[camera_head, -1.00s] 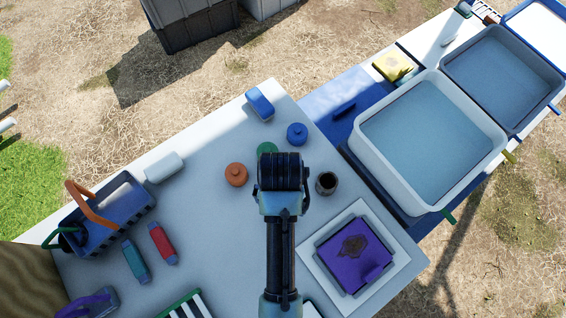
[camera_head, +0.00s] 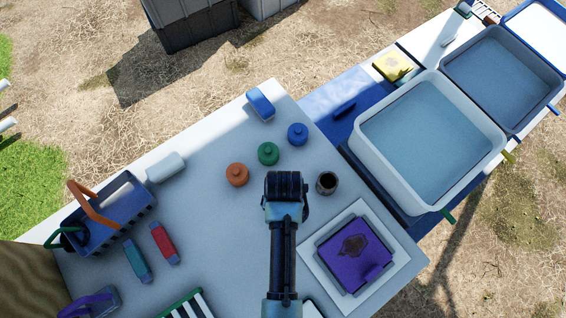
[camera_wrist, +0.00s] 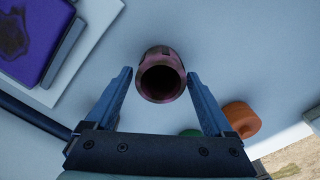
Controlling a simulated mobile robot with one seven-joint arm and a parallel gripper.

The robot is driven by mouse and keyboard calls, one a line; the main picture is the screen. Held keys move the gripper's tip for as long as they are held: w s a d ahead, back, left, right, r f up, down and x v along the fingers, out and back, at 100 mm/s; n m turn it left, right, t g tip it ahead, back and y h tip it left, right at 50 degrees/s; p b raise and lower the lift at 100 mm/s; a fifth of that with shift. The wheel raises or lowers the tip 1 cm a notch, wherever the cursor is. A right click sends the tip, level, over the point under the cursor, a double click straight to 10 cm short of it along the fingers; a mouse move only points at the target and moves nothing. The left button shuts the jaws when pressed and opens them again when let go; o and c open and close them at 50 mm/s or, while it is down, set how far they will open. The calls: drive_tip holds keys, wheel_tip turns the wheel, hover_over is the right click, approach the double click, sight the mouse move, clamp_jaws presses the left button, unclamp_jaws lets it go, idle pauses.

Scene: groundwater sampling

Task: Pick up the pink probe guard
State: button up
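The pink probe guard (camera_wrist: 149,92) shows in the wrist view as a short, hollow, dull pink cylinder with dark patches and a dark open mouth. It stands on the pale table top. My gripper (camera_wrist: 160,75) is open, with one finger on either side of it and clear space between each finger and its wall. In the head view my gripper (camera_head: 285,188) points down over the table, and its fingertips are hidden. A dark open cup (camera_head: 327,183) stands just right of it there; I cannot tell if it is the guard.
Orange (camera_head: 237,175), green (camera_head: 268,153) and blue (camera_head: 297,134) knobbed caps stand close by at upper left and above. A water-filled tub (camera_head: 365,165) stands beyond the table's right edge.

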drive_tip(key=c, duration=1.1)
wheel_tip(320, 180, up, 10)
drive_tip(key=shift+w+f, duration=0.1)
drive_tip(key=shift+c, duration=0.2)
wheel_tip(320, 180, up, 12)
drive_tip(key=p, duration=1.3)
